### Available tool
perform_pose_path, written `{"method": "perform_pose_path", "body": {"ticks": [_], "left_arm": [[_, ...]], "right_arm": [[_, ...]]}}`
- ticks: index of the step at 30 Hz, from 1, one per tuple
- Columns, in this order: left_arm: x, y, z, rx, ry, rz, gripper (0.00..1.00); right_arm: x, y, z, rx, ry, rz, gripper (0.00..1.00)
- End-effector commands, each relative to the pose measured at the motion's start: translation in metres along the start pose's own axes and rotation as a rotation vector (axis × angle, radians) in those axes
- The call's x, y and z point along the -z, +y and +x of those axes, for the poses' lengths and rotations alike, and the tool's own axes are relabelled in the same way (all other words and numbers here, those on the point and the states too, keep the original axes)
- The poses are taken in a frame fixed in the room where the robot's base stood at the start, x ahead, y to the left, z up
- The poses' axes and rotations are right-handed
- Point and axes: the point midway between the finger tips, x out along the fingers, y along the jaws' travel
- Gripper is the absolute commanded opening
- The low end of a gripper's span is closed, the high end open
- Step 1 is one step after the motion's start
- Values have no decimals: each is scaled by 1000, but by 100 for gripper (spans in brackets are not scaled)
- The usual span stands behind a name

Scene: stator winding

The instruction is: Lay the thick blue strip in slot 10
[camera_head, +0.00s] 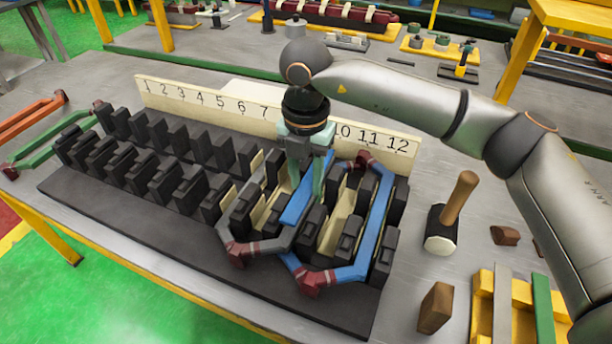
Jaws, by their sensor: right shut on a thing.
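The thick blue strip (296,207) lies lengthwise along the slots of the dark slotted block (150,230), just above or among its black teeth. My right gripper (307,192) points down over it, shut on it, with fingers at the strip's sides. The gripper partly hides the strip, so I cannot tell whether it touches the slot bottom. The number board (205,98) behind shows 10 just right of the gripper; the gripper covers 8 and 9. A blue coil (375,235) with dark red ends and a grey coil (262,246) lie around the strip. My left gripper is not in view.
A mallet (452,212) stands right of the block, with brown wooden blocks (435,308) nearby. A yellow rack (485,312) holds grey and green strips. Green (55,143) and orange (30,115) coils lie at the left. My right arm spans the upper right.

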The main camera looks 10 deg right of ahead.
Motion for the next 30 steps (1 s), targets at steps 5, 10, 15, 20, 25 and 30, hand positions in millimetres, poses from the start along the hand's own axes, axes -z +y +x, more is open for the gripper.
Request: {"method": "perform_pose_path", "body": {"ticks": [5,10,15,20,25,30], "left_arm": [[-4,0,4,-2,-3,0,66],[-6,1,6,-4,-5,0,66],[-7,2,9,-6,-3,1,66],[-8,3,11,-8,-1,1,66],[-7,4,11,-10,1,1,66],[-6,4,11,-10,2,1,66]], "right_arm": [[0,0,7,0,0,0,0],[0,0,12,0,0,0,0],[0,0,17,0,0,0,0],[0,0,20,0,0,0,0],[0,0,21,0,0,0,0],[0,0,21,0,0,0,0]]}}
